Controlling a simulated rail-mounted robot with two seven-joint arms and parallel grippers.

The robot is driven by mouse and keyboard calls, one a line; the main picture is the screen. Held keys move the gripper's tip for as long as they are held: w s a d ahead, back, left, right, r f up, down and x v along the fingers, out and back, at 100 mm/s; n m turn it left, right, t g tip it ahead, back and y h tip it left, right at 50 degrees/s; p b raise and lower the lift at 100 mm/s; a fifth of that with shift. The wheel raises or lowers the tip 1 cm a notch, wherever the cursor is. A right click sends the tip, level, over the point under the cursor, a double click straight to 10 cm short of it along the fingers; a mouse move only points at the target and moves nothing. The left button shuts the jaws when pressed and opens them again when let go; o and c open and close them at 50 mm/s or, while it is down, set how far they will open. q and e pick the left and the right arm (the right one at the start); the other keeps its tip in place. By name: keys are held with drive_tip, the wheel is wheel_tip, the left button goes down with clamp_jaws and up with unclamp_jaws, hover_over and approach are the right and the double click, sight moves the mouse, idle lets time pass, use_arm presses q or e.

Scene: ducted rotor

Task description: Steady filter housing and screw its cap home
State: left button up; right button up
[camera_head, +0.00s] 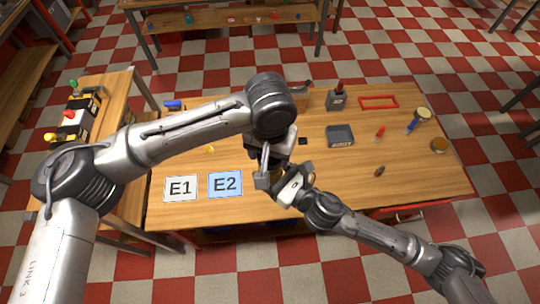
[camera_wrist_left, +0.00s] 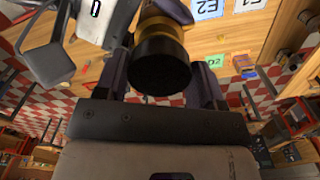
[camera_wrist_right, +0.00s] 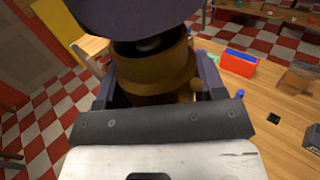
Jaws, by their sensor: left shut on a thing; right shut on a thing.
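The filter housing is a stepped brass-coloured cylinder in the right wrist view (camera_wrist_right: 155,75), with a small knob on its side. My right gripper (camera_wrist_right: 157,82) is shut on it. In the left wrist view, a black round end, which looks like the cap (camera_wrist_left: 161,66), sits in line with a brass band. My left gripper (camera_wrist_left: 160,78) is shut on this black part. In the head view my left gripper (camera_head: 268,178) and right gripper (camera_head: 293,184) meet above the table. The joint between cap and housing is mostly hidden, so I cannot tell how tightly they fit.
Placards E1 (camera_head: 181,188) and E2 (camera_head: 225,184) lie on the table's left front. A grey tray (camera_head: 340,135), red frame (camera_head: 378,102), dark block (camera_head: 336,101), red-handled tool (camera_head: 380,132) and brass round piece (camera_head: 438,145) lie to the right. The right front is mostly clear.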

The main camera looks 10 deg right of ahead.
use_arm(q)
drive_tip(key=shift+f, duration=0.15)
drive_tip(key=shift+f, duration=0.75)
drive_tip(key=shift+f, duration=0.55)
idle(0.4)
